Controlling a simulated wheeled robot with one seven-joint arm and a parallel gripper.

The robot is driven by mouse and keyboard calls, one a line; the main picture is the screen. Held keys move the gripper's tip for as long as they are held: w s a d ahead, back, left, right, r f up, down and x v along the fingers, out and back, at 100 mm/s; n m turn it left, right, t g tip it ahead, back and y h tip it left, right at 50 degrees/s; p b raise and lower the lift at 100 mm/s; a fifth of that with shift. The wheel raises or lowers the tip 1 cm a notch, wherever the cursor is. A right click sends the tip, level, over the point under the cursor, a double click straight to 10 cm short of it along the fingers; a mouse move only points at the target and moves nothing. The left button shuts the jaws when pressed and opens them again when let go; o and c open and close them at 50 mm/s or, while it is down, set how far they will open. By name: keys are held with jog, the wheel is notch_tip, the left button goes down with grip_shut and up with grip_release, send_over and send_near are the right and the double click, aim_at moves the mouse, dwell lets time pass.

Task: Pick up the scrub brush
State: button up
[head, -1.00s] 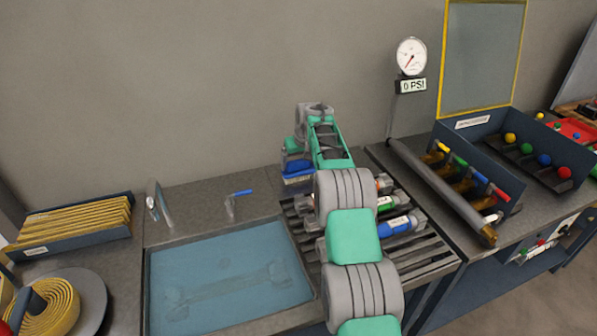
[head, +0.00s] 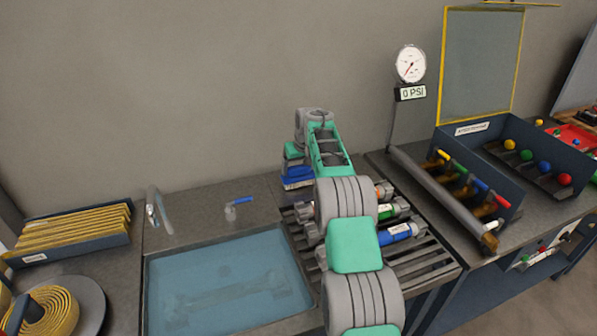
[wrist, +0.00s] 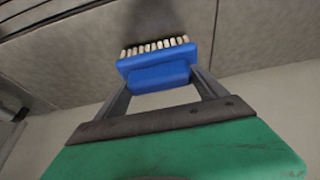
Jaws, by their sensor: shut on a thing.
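The scrub brush (wrist: 158,64) is blue with a row of pale bristles. In the wrist view it sits between the two fingers of my gripper (wrist: 160,85), which is shut on it. In the head view the blue brush (head: 297,180) shows just below my gripper (head: 295,160), behind the slatted rack and near the wall. My arm hides part of the gripper in the head view. I cannot tell whether the brush touches the counter.
A water-filled sink (head: 225,285) lies to the left, with a tap (head: 158,208) and a blue-handled valve (head: 238,204). The slatted rack (head: 425,265) holds coloured cylinders beside my arm. A gauge (head: 410,64) stands at the right, near a long grey bar (head: 440,195).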

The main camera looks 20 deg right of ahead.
notch_tip(320, 180, up, 3)
jog(key=shift+f, duration=0.15)
jog(key=s+a+r+b, duration=0.2)
jog(key=s+r+b, duration=0.1)
jog(key=s, duration=0.3)
jog(key=s+a+r+b, duration=0.2)
jog(key=s+a+r, duration=0.1)
jog(key=s+r, duration=0.3)
jog(key=shift+s+a+r+b, duration=0.3)
jog(key=shift+s+a+b, duration=0.05)
jog(key=shift+s+b, duration=0.05)
